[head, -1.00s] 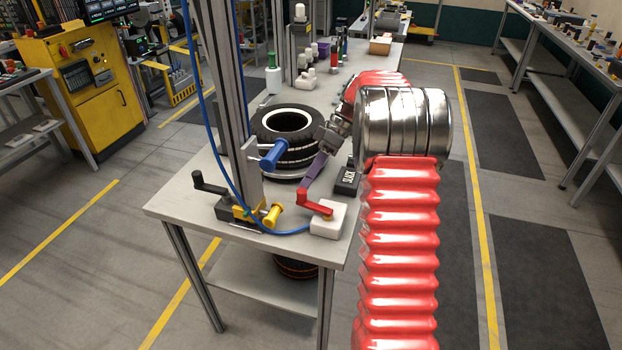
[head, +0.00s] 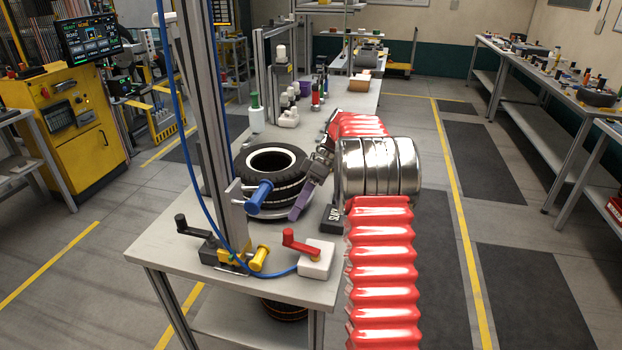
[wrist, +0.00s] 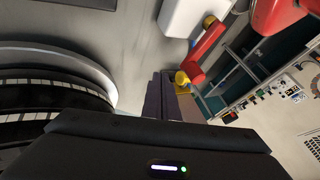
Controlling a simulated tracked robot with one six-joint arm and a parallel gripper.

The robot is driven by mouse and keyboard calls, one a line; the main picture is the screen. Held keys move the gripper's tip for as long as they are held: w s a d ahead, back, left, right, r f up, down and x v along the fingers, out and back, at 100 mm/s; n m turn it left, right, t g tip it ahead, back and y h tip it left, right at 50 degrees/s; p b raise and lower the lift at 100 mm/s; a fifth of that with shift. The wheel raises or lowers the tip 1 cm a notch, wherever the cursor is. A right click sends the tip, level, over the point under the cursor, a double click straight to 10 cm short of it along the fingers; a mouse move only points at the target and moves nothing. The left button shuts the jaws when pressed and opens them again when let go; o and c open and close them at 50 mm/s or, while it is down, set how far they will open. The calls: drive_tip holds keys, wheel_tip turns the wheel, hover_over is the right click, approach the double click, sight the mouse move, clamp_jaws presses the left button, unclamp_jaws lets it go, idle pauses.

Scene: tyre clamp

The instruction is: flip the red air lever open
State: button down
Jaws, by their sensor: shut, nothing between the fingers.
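The red air lever (head: 300,243) sits on a white block (head: 316,262) at the near right corner of the bench. Its upright handle end is at the left and its arm runs right to the block. In the wrist view the red lever (wrist: 208,50) and white block (wrist: 188,14) show at the top. My gripper (head: 297,212) points down with its purple fingers shut and empty. It is just behind and above the lever's handle end, with a small gap in the head view. The fingers (wrist: 160,98) also show in the wrist view, apart from the lever.
A tyre (head: 272,170) lies on the clamp behind my gripper. A blue-handled clamp (head: 259,195), a metal post (head: 205,110) and a yellow fitting (head: 259,258) with a blue hose stand to the left. A dark labelled block (head: 332,218) is right of the gripper.

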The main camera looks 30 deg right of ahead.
drive_tip(key=v, duration=1)
drive_tip(key=shift+w, duration=0.1)
idle(0.5)
wheel_tip(320, 180, down, 7)
drive_tip(key=d+m+h, duration=0.1)
drive_tip(key=m+h, duration=0.1)
drive_tip(key=m, duration=0.5)
drive_tip(key=s+a+m+h, duration=0.1)
drive_tip(key=s+a+m, duration=0.2)
drive_tip(key=s+a+r+t+h, duration=0.2)
drive_tip(key=s+a+r+t, duration=0.1)
drive_tip(key=s+a, duration=0.9)
drive_tip(key=s+a+r+t+h, duration=0.2)
drive_tip(key=s+a+r+t, duration=0.1)
drive_tip(key=s+a, duration=1)
drive_tip(key=shift+s+a+r, duration=0.2)
drive_tip(key=shift+s+r, duration=0.1)
drive_tip(key=shift+r, duration=0.55)
